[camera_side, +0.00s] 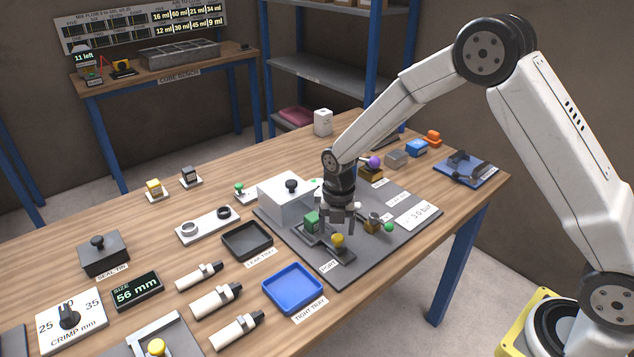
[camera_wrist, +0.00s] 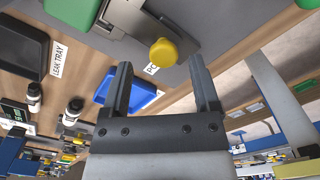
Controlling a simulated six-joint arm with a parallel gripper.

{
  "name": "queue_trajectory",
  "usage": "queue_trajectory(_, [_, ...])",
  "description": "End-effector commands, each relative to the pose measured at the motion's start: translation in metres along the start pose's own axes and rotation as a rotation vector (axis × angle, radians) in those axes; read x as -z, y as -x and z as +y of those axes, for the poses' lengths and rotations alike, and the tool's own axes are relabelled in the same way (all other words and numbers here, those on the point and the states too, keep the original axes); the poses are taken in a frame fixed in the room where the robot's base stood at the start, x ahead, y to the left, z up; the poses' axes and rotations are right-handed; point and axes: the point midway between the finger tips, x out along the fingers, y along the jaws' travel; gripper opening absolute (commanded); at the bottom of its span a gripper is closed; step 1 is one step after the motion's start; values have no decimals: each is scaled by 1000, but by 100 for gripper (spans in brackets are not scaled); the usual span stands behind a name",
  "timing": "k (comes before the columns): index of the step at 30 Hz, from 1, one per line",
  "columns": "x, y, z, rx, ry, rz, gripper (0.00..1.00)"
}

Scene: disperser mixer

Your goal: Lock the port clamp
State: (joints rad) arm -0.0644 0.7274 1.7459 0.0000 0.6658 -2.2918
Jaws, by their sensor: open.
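The port clamp's yellow knob (camera_side: 338,241) sits on a grey bracket beside the PORT label (camera_side: 329,266), on the dark grey base plate (camera_side: 350,275). A green block (camera_side: 312,219) stands just behind it, to the left. My gripper (camera_side: 336,226) points down close to the knob, with its fingers spread and nothing between them. In the wrist view the yellow knob (camera_wrist: 163,52) lies beyond and between the fingertips of my gripper (camera_wrist: 160,68). The green part (camera_wrist: 74,12) shows at the top left. I cannot tell whether the fingers touch anything.
A white housing with a black knob (camera_side: 292,187) stands behind the clamp. A green-ended handle (camera_side: 388,227) is close on the right. The blue tight tray (camera_side: 293,288) and dark leak tray (camera_side: 247,241) lie to the left. Several cartridges (camera_side: 216,300) lie further left.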

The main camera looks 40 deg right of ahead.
Motion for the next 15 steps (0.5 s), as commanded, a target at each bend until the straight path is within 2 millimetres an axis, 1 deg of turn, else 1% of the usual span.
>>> queue_trajectory(3, [0, 16, 1, -3, 0, -3, 78])
queue_trajectory(9, [-1, 41, 1, -4, 0, -3, 78])
queue_trajectory(15, [-1, 56, 1, -4, 0, -3, 78])
